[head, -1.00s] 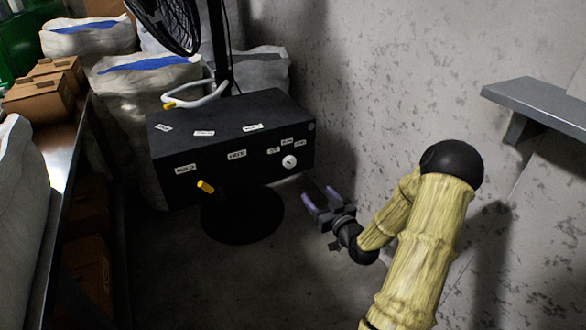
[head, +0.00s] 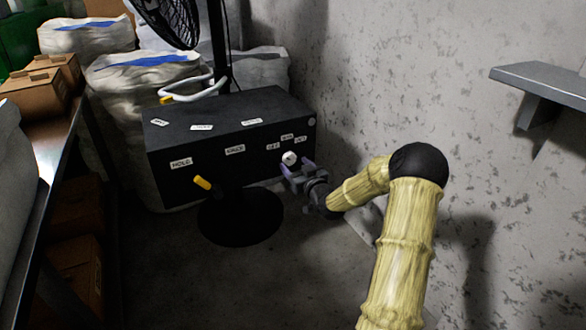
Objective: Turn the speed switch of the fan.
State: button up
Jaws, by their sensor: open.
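The fan (head: 178,22) stands at the upper left, with a black box (head: 210,150) on its pole above a round base (head: 240,218). A round white knob (head: 290,158) sits at the right end of the box's front face, below small white labels. A yellow lever (head: 202,183) sticks out lower left on the same face. My gripper (head: 296,168) is open, with its purple-grey fingertips right at the knob's lower edge. I cannot tell whether the fingers touch the knob.
A concrete wall rises close on the right, with a grey shelf (head: 540,82) jutting out. White sacks (head: 135,90) stand behind and left of the box. A table with cardboard boxes (head: 38,92) runs along the left. The floor in front is clear.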

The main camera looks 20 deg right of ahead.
aim_at(289, 158)
jog(key=shift+w+b, duration=0.3)
jog(key=shift+w, duration=0.95)
jog(key=c, duration=1)
